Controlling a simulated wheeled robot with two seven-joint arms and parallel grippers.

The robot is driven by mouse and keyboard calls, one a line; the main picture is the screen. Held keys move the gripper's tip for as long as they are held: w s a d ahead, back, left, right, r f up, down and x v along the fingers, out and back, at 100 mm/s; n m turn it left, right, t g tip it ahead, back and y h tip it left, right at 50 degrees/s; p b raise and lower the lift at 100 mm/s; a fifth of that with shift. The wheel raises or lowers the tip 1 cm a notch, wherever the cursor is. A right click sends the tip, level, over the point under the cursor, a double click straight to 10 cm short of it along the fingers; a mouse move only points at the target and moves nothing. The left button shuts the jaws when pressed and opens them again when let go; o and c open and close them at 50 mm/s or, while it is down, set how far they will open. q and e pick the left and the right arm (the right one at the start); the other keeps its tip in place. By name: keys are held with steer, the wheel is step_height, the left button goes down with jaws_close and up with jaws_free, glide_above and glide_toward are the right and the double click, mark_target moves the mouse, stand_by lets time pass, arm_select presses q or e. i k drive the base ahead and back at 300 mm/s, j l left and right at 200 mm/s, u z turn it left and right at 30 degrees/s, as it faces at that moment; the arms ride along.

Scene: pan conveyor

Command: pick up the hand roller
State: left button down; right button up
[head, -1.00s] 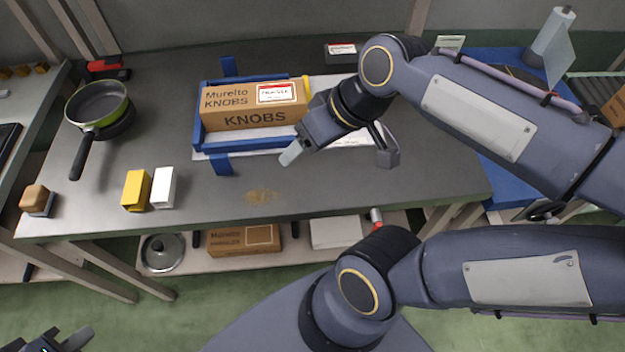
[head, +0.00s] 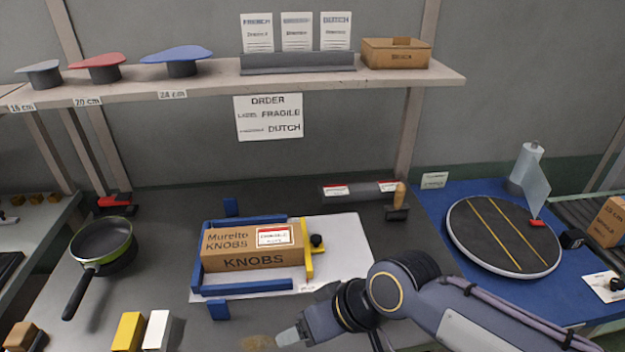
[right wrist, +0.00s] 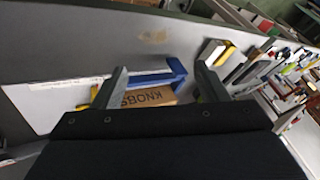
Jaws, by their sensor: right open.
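What looks like the hand roller (head: 397,201), a wooden handle with a dark roller, stands at the back right of the grey table, beside the blue mat. My right gripper (head: 292,338) is at the bottom of the head view, in front of the blue fixture and well short of the roller, with nothing between its fingers. In the right wrist view the two fingers of my right gripper (right wrist: 162,84) are apart, with the KNOBS box behind them. The roller cannot be made out there. My left gripper is out of view.
The KNOBS box (head: 250,247) sits in a blue fixture (head: 250,286) with a yellow stop (head: 308,250). Label holders (head: 360,190) lie left of the roller. A round turntable (head: 503,236) is on the blue mat. A pan (head: 101,243) stands left. A shelf (head: 215,84) hangs above.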

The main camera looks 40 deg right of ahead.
mark_target(397, 210)
steer(key=z, duration=1.95)
steer(key=i+l+u, duration=0.15)
steer(key=l+u, duration=0.15)
steer(key=u, duration=0.15)
steer(key=i+l+u, duration=0.15)
steer(key=l+u, duration=0.65)
steer(key=u, duration=0.15)
steer(key=i, duration=0.05)
